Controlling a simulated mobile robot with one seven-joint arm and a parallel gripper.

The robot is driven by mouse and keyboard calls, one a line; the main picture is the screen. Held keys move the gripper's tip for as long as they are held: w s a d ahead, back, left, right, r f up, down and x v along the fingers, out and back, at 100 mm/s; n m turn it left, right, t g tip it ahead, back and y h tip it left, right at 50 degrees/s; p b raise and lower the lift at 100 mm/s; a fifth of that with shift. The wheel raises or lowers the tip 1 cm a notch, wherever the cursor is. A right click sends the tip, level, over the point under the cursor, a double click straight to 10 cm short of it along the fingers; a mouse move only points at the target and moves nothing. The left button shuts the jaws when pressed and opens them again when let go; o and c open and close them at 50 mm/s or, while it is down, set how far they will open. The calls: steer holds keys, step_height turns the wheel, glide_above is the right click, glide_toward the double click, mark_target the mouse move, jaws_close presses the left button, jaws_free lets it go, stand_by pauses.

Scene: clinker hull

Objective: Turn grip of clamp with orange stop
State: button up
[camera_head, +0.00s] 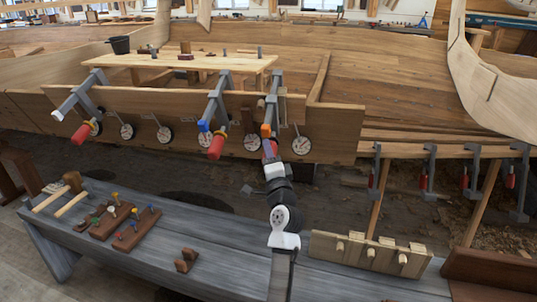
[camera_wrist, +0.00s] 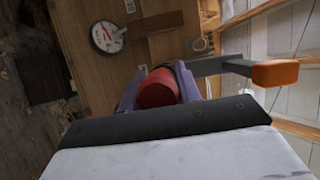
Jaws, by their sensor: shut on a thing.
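The clamp with the orange stop (camera_head: 266,130) hangs on the hull plank, the rightmost of three clamps on the near plank. Its orange stop also shows at the right in the wrist view (camera_wrist: 275,72). Its red grip (camera_wrist: 158,88) sits between the fingers of my gripper (camera_wrist: 160,92), which is shut on it. In the head view my gripper (camera_head: 270,152) covers most of the red grip. The middle clamp has a blue stop (camera_head: 204,126) and a red grip (camera_head: 217,146). The left clamp has a pale stop (camera_head: 57,115) and a red grip (camera_head: 82,133).
Round dials (camera_head: 302,145) sit along the plank; one shows in the wrist view (camera_wrist: 107,37). Spare clamps (camera_head: 428,168) hang on a rail at right. The grey bench (camera_head: 200,222) in front holds wooden blocks, a mallet (camera_head: 72,182) and a pegged rack (camera_head: 365,252).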

steer(key=o, duration=1)
steer(key=shift+a, duration=0.1)
steer(key=b+v, duration=0.2)
steer(key=v, duration=1.2)
